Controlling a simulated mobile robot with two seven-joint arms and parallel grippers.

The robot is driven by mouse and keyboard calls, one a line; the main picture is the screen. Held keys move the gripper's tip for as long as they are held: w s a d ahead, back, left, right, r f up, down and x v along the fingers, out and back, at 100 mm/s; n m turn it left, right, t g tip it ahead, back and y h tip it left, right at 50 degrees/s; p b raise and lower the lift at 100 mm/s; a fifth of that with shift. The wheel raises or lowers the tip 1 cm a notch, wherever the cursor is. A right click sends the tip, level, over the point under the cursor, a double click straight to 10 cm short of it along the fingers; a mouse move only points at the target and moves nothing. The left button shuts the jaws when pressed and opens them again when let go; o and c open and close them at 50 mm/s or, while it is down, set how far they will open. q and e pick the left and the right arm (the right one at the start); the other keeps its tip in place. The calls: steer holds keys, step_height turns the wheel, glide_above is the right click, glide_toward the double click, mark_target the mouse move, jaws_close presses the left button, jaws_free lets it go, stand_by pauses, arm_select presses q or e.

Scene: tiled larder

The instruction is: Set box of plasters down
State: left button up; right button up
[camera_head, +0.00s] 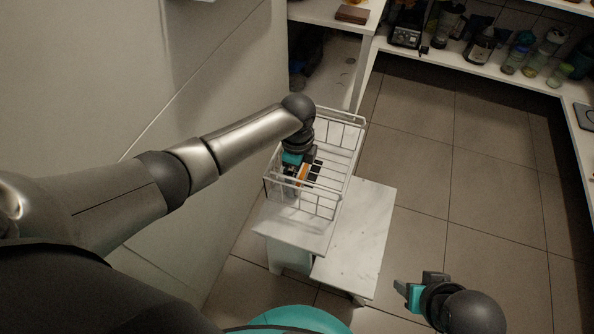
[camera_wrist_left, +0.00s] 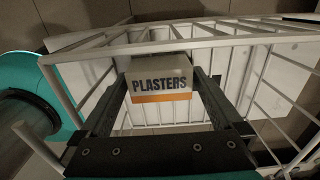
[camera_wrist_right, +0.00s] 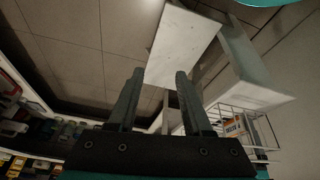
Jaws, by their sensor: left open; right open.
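The box of plasters (camera_wrist_left: 162,84) is white with an orange stripe and dark lettering. It sits inside a white wire basket (camera_wrist_left: 95,50), between the fingers of my left gripper (camera_wrist_left: 165,100), which are open on either side of it. In the head view the box (camera_head: 302,174) is partly hidden by my left gripper (camera_head: 302,166). It also shows through the basket wires in the right wrist view (camera_wrist_right: 235,126). I cannot tell whether the fingers touch it. My right gripper (camera_head: 402,292) is open and empty, out over the floor to the right.
The basket stands on a white stepped unit (camera_head: 360,235), close to the pale wall at left. A white shelf (camera_head: 460,62) with jars and appliances runs along the back and right. A brown block (camera_head: 352,14) lies on the back counter. The tiled floor (camera_head: 470,180) at right is clear.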

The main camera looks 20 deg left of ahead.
mark_target(297, 173)
arm_select(q)
steer(key=shift+r, duration=0.35)
step_height(297, 173, up, 10)
steer(key=p, duration=0.5)
steer(key=shift+f, duration=0.2)
steer(key=shift+r+p, duration=0.7)
steer(key=shift+r, duration=0.3)
arm_select(e)
steer(key=s+f+g, duration=0.1)
steer(key=s+f, duration=0.1)
steer(key=f, duration=0.4)
steer(key=s+d+f, duration=0.1)
steer(key=s+f, duration=0.1)
steer(key=f, duration=0.4)
steer(key=shift+s+d+f+g, duration=0.25)
steer(key=shift+s+f+g, duration=0.05)
steer(key=shift+s+g, duration=0.1)
